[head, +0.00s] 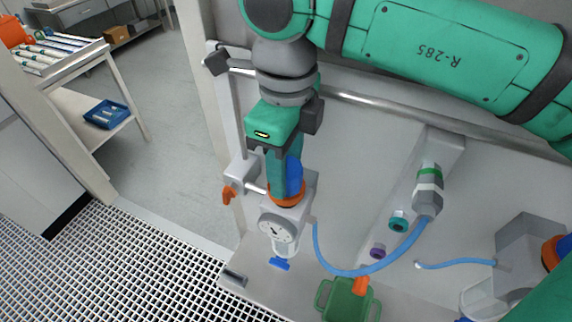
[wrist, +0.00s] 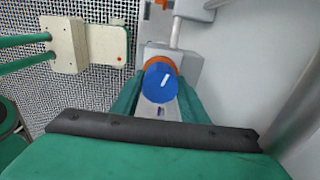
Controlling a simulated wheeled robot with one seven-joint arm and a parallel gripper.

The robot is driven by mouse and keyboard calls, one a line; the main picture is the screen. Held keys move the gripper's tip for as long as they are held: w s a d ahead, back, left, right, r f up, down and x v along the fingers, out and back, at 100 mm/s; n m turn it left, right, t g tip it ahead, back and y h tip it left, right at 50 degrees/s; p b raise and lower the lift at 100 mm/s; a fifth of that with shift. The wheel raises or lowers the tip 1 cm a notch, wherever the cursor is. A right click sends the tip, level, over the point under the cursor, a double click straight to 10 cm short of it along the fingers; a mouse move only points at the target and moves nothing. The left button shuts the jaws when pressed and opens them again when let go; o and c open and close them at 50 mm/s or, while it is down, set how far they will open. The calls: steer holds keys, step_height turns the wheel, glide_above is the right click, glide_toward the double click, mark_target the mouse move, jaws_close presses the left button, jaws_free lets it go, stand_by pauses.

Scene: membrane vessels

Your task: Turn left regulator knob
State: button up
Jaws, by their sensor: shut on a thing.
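The left regulator is a grey block (head: 284,222) with a white dial gauge (head: 277,228) on its front and an orange collar (head: 286,199) on top. Its blue knob (head: 294,176) stands above the collar. In the wrist view the blue knob (wrist: 160,82) shows from above with a white mark on it. My gripper (head: 285,185) points down over the regulator, with its fingers on both sides of the knob. The gripper is shut on the knob. The green fingers also show in the wrist view (wrist: 158,105), partly hidden by the gripper body.
A blue hose (head: 362,271) runs from the regulator to a grey fitting with a green band (head: 428,190). A green handled container (head: 347,300) stands at the front. Another grey block (head: 528,250) with an orange collar is at the right. An orange valve handle (head: 229,193) sits left.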

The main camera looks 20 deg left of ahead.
steer(key=shift+w+d, duration=0.1)
steer(key=shift+d, duration=0.15)
steer(key=o, duration=0.8)
steer(key=shift+a, duration=0.1)
steer(key=shift+o, duration=1.3)
steer(key=shift+a, duration=0.15)
step_height(320, 180, up, 11)
steer(key=shift+f, duration=0.15)
